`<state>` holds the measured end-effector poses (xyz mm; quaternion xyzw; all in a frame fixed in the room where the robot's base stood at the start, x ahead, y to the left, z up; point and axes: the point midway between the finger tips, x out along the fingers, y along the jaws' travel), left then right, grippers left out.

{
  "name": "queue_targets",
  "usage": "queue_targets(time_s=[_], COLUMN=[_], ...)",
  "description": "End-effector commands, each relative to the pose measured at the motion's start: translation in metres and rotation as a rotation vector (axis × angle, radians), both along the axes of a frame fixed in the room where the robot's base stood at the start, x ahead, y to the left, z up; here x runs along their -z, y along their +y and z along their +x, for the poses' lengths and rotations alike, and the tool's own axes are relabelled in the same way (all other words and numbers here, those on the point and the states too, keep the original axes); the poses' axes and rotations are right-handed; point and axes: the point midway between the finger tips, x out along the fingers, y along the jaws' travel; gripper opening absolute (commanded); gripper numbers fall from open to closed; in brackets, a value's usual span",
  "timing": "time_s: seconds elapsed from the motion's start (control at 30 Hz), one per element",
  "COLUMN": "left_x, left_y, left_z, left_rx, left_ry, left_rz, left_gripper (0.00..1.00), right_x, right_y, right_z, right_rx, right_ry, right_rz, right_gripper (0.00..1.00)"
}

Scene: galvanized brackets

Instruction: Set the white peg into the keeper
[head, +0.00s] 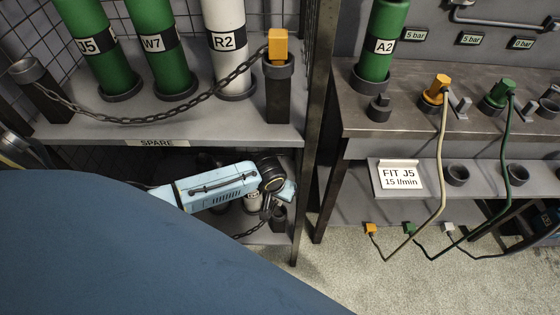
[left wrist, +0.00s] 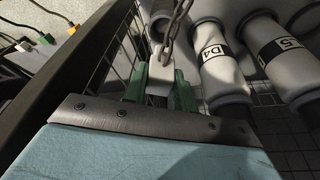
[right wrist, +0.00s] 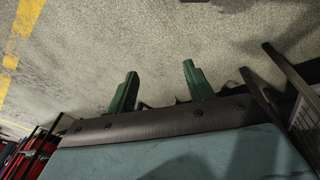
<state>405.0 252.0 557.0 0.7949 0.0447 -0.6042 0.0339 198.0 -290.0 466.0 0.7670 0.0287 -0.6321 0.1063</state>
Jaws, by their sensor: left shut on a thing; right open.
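My left gripper (left wrist: 160,85) is shut on the white peg (left wrist: 159,78), whose chain (left wrist: 170,38) runs up in the left wrist view. A grey round post top (left wrist: 160,24), probably the keeper, shows just beyond the peg; its opening is not clearly seen. The peg is not visibly seated in it. In the head view my left arm reaches into the lower shelf bay, and a dark post (head: 280,216) stands beside the wrist; the fingers are mostly hidden there. My right gripper (right wrist: 160,78) is open and empty above the floor, outside the head view.
White cylinders, one marked D4 (left wrist: 212,55), stand close to the left gripper. The SPARE shelf (head: 160,133) lies above the arm, with an orange peg (head: 278,47) in its post. A rack upright (head: 313,110) stands right of the arm. The bench (head: 440,125) is farther right.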

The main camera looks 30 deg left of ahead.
Motion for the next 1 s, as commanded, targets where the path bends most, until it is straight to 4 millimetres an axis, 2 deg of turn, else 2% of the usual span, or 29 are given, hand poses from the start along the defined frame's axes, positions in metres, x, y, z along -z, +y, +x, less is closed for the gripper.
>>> queue_targets(time_s=[0.33, 1.0], left_x=[0.009, 0.025], left_y=[0.0, 0.0], left_z=[0.001, 0.001], left_rx=[0.0, 0.0], left_ry=[-0.001, -0.002], left_rz=[0.0, -0.001], left_gripper=[0.01, 0.01], right_x=[-0.025, -0.071], right_y=[0.017, 0.04], right_z=[0.015, 0.028], right_rx=[0.0, -0.001], right_ry=[-0.025, -0.054], right_rz=[0.021, 0.05], right_gripper=[0.52, 0.52])
